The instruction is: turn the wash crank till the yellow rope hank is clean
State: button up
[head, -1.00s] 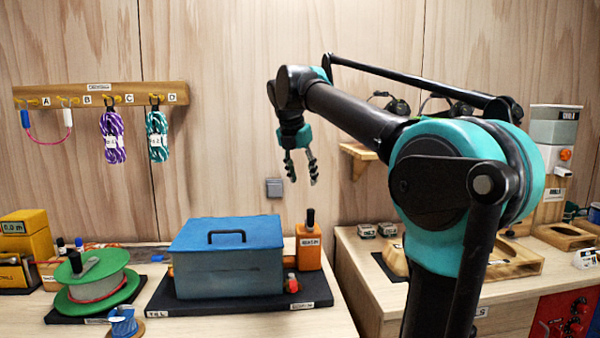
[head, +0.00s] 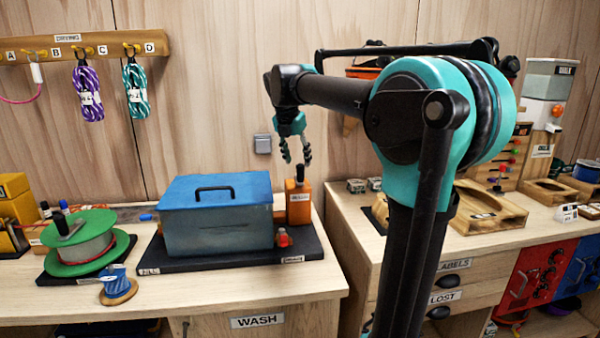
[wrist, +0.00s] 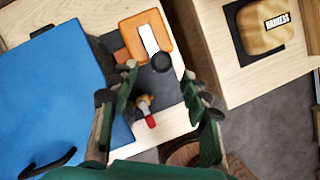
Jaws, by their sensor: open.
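The wash tank (head: 217,230) is a grey translucent tub under a blue lid (head: 215,190) with a black handle, and the lid is on. An orange box (head: 299,205) with a black upright knob (head: 300,173) stands at its right end. In the wrist view the orange box (wrist: 130,27) and black knob (wrist: 161,61) show beyond my fingers. My gripper (head: 295,158) points down, open and empty, just above the knob in the head view. In the wrist view its fingers (wrist: 160,85) are spread, with the knob between and beyond their tips. No yellow rope hank is visible; the tank's inside is hidden.
A small red-topped part (head: 283,238) sits on the dark base beside the tank. A green reel (head: 82,240) and blue spool (head: 117,286) stand left. Purple (head: 88,92) and teal (head: 135,90) rope hanks hang from the drying rack (head: 85,46). Another counter stands right, across a gap.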

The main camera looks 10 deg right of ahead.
aim_at(299, 165)
jog(key=shift+x, duration=3.15)
jog(key=shift+c, duration=0.5)
grip_shut()
jog(key=shift+a, duration=0.6)
jog(key=w+a, duration=0.1)
jog(key=w, duration=0.5)
jog(key=w+a, duration=0.1)
jog(key=w, duration=0.2)
jog(key=shift+w+a, duration=0.2)
jog(key=shift+a, duration=0.15)
jog(key=shift+w+d, duration=0.45)
jog(key=shift+d, duration=0.1)
